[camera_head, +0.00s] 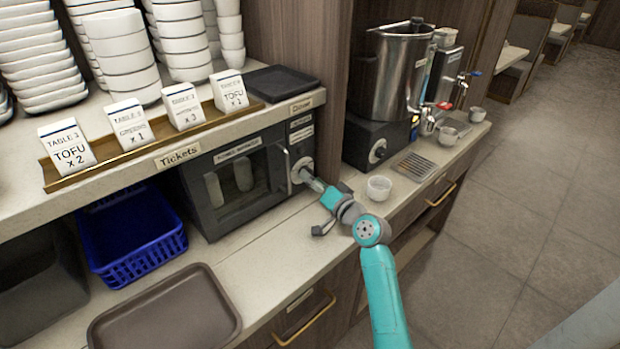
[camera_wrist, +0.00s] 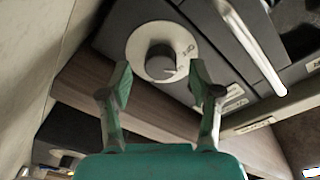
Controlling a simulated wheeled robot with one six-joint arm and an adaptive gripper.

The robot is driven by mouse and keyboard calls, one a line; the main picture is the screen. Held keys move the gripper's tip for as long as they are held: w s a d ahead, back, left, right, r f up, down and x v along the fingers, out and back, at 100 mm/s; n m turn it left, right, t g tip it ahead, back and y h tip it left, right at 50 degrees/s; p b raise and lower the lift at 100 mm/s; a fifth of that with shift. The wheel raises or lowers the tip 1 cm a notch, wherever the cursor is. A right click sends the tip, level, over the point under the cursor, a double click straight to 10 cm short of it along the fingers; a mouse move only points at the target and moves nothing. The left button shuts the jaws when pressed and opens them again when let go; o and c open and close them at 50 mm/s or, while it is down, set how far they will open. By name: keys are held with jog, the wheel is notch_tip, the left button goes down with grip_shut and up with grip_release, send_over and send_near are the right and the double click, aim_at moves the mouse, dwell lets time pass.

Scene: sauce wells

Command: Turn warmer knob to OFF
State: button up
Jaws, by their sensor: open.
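The warmer (camera_head: 238,178) is a dark box with a glass door under the shelf. Its knob is a dark grey round cap on a pale dial plate (camera_wrist: 139,40). In the wrist view the knob (camera_wrist: 160,62) lies ahead, between and just beyond the two open fingers of my gripper (camera_wrist: 160,80). Neither finger visibly touches it. In the head view the dial plate (camera_head: 297,168) shows at the warmer's right side, and my gripper (camera_head: 310,181) reaches it, partly covering the knob.
A small white cup (camera_head: 379,188) stands on the counter right of my gripper. A steel pot on a black base (camera_head: 377,146) stands behind it. A blue basket (camera_head: 130,235) and a brown tray (camera_head: 165,318) are at left. The counter before the warmer is clear.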

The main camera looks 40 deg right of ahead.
jog(key=s, duration=1)
jog(key=shift+s+a, duration=0.25)
jog(key=shift+a, duration=0.05)
